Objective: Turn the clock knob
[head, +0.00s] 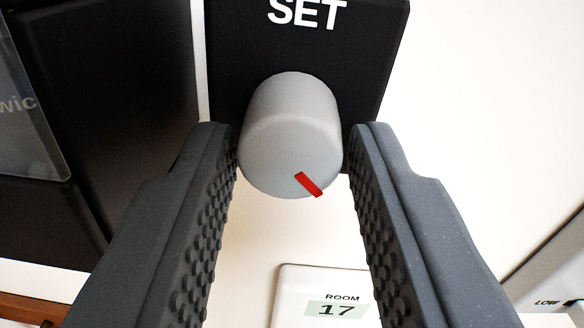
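The clock knob (285,130) is a grey cylinder with a red pointer mark (309,185) on its face. The mark points to the lower right. The knob sticks out from a black panel (235,50) under the white letters "SET". My gripper (291,155) has its two dark, studded fingers on either side of the knob, one left and one right. The knob is centred between the fingertips, and its sides lie very close to both. I cannot tell whether the fingers press on it.
A white unit (290,300) marked "ROOM" shows 17 below the knob, partly behind my right finger. A black box (130,130) with a clear pane stands at the left. A pale panel marked "LOW" (547,301) is at the lower right. The upper right wall is bare.

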